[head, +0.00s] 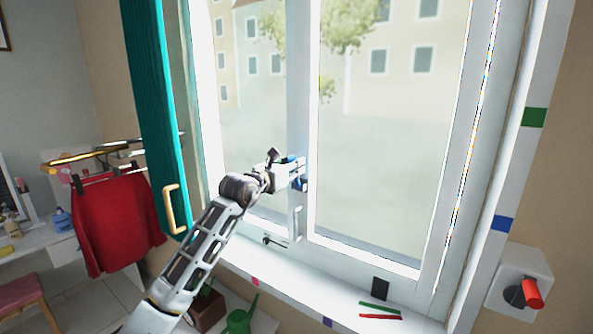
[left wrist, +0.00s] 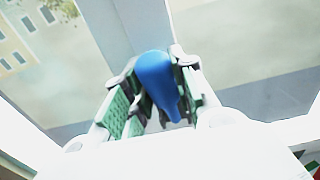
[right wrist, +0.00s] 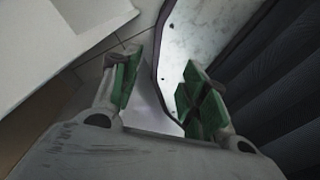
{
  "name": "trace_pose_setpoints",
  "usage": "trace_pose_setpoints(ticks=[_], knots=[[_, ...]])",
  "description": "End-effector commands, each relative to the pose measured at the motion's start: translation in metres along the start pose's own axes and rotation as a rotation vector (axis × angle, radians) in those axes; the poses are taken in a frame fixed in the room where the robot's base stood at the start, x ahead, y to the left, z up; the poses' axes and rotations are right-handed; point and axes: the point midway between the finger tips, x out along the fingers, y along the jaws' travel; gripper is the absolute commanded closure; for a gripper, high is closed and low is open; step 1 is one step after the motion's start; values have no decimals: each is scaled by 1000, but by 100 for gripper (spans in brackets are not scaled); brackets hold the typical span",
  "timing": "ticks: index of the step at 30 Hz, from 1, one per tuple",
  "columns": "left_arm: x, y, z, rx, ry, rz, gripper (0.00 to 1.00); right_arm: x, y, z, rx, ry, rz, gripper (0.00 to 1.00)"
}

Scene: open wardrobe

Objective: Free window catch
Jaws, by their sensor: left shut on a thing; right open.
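The window (head: 389,150) has white frames and fills the middle of the head view. A blue catch (head: 300,184) sits on its middle upright; most of it is hidden by my left gripper (head: 287,172). In the left wrist view the blue catch (left wrist: 157,78) lies between the green-padded fingers of my left gripper (left wrist: 158,98), which is shut on it. My right gripper (right wrist: 160,92) is open and empty in the right wrist view. It is not visible in the head view.
A teal shutter or door (head: 150,110) with a wooden handle stands left of the window. Green and red strips and a dark block (head: 380,288) lie on the sill. A red-handled knob (head: 532,293) is at the right.

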Motion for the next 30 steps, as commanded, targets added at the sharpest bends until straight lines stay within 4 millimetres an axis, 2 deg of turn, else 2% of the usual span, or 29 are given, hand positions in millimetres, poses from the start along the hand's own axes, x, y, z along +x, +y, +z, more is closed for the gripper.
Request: trace_pose_setpoints(ticks=[6, 20, 30], knots=[[-8, 1, -5, -1, 2, 1, 81, 5, 0, 0, 0, 0, 0, 56], [-9, 1, -6, 0, 2, 1, 81, 6, 0, 1, 0, 0, 0, 56], [-23, 1, -16, 1, 4, 1, 80, 17, -1, 1, 1, 0, -1, 56]])
